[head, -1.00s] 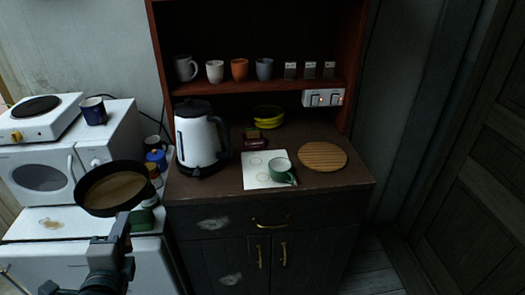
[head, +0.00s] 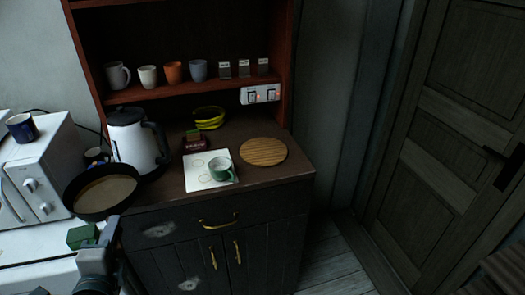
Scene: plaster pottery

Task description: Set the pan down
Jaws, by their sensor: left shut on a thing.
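A dark round pan (head: 103,190) with a brownish inside is at the left of the head view. My left gripper (head: 110,230) is just below the pan in the picture and is shut on it; the pan's handle is mostly hidden by the gripper. The pan is held up, overlapping the left front edge of the dark cabinet top and the white appliance. My right gripper is not in view.
The dark cabinet top (head: 160,196) carries a white kettle (head: 133,143), a white sheet (head: 196,181) with a green mug (head: 221,167), a round wooden board (head: 263,151) and yellow bowls (head: 209,118). A microwave (head: 38,165) stands left. Bare room lies around the board.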

